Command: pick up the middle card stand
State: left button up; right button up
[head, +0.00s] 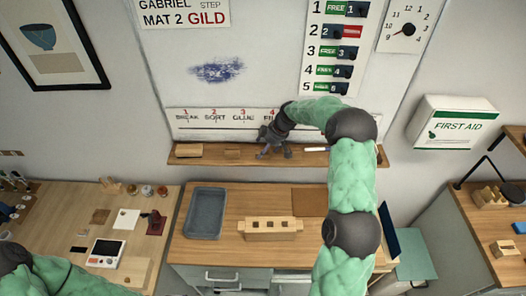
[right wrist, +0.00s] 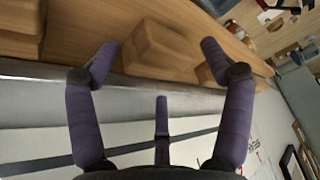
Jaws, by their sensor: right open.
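A row of light wooden blocks that look like the card stands sits on the wall shelf (head: 330,157). In the head view one stands at the left end (head: 188,150) and a second, the middle card stand, right of it (head: 232,153). In the right wrist view the middle card stand (right wrist: 158,50) lies ahead between the spread fingers, another block (right wrist: 20,28) is at the upper left, and a third (right wrist: 205,73) is partly behind the right finger. My right gripper (head: 274,152) is open and empty at the shelf, just right of the middle stand. My left gripper is out of view.
A whiteboard (head: 270,80) rises directly behind the shelf. A white marker (head: 316,149) lies on the shelf right of my gripper. Below, the workbench holds a grey tray (head: 205,212) and a slotted wooden block (head: 270,228).

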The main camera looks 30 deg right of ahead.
jog(key=shift+w+a+f, duration=0.25)
jog(key=shift+f, duration=0.35)
jog(key=c, duration=1.2)
